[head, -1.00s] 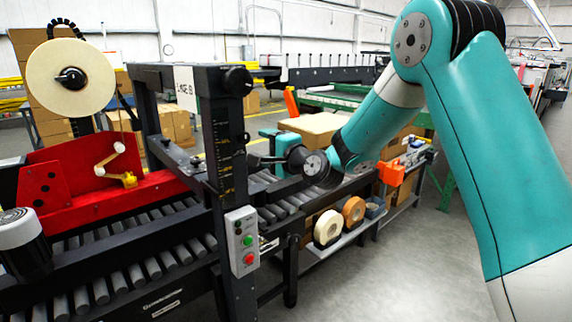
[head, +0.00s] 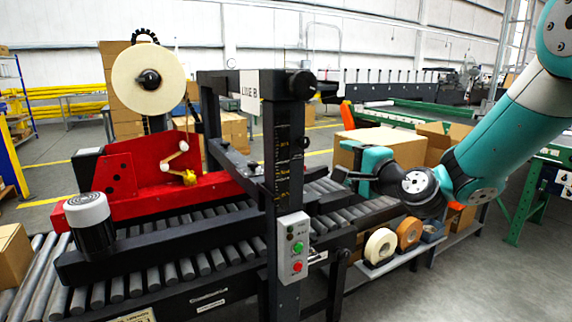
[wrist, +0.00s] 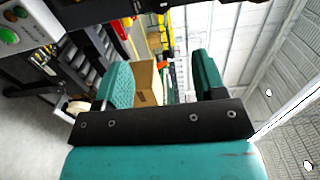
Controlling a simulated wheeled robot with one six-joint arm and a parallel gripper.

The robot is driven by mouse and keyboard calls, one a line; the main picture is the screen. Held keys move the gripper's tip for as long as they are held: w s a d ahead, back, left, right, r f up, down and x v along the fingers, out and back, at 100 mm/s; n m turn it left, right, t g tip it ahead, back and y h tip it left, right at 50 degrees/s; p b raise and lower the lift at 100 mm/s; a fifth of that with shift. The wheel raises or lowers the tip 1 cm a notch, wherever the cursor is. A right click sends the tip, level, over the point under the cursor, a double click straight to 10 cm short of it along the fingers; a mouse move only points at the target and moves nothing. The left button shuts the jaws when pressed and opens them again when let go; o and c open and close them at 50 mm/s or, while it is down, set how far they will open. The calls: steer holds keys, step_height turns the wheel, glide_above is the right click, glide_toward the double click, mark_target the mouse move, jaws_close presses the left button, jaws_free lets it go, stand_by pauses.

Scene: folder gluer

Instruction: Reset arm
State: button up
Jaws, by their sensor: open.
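My teal arm reaches in from the right in the head view. My gripper (head: 352,172) is above the roller conveyor, just right of the black machine frame. In the wrist view my gripper (wrist: 160,80) has its two teal fingers wide apart, with nothing held between them. A cardboard box (wrist: 147,83) shows beyond the gap between the fingers. In the head view a cardboard box (head: 385,142) stands behind my gripper, partly hidden by it.
The black taping machine frame (head: 283,150) with a button box (head: 293,248) stands close left of my gripper. Tape rolls (head: 381,246) sit on a low shelf under the conveyor (head: 340,215). Grey floor (head: 450,285) is clear at the lower right.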

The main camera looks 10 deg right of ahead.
steer(key=s+a+n+g+y+p, duration=0.3)
steer(key=s+a+n+g, duration=0.7)
steer(key=s+a+n, duration=0.45)
steer(key=s+d+n+g+h+p, duration=0.1)
steer(key=s+d+n+g+h, duration=0.1)
steer(key=s, duration=0.7)
steer(key=s+d+f+n+g+h, duration=0.1)
steer(key=s+n+g, duration=0.4)
steer(key=s, duration=0.5)
steer(key=shift+d+f+h+p, duration=0.15)
steer(key=shift+d+h+p, duration=0.2)
steer(key=shift+d+h, duration=0.35)
